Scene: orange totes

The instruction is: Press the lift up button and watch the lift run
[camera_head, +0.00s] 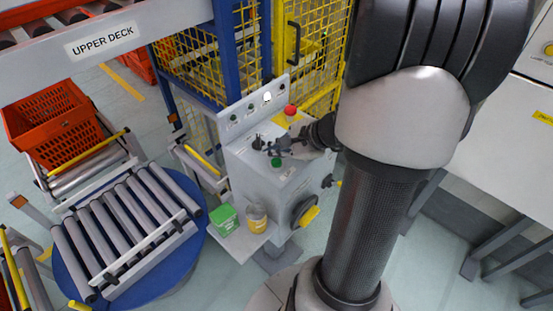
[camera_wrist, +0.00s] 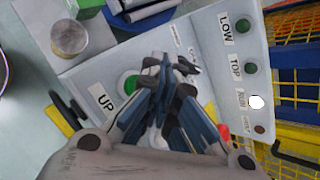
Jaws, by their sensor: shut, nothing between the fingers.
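The grey control box (camera_head: 245,165) stands in front of the yellow-mesh lift cage. Its green button (camera_head: 278,162) shows in the head view. In the wrist view the green button (camera_wrist: 131,84) is beside the UP label (camera_wrist: 102,101), partly hidden by my fingers. My gripper (camera_head: 272,149) is shut and empty over the box top, its tips close beside the green button; it fills the middle of the wrist view (camera_wrist: 165,66). I cannot tell whether it touches anything. On the upright panel, the lamps by LOW (camera_wrist: 243,25) and TOP (camera_wrist: 250,67) are dark green; a third lamp (camera_wrist: 257,102) glows white.
A red button (camera_head: 290,110) sits at the box's far side. A green container (camera_head: 224,220) and a yellowish tub (camera_head: 257,219) stand on a side shelf. A roller turntable (camera_head: 183,270) and an orange tote (camera_head: 42,135) are at left. The UPPER DECK beam (camera_head: 165,26) crosses above.

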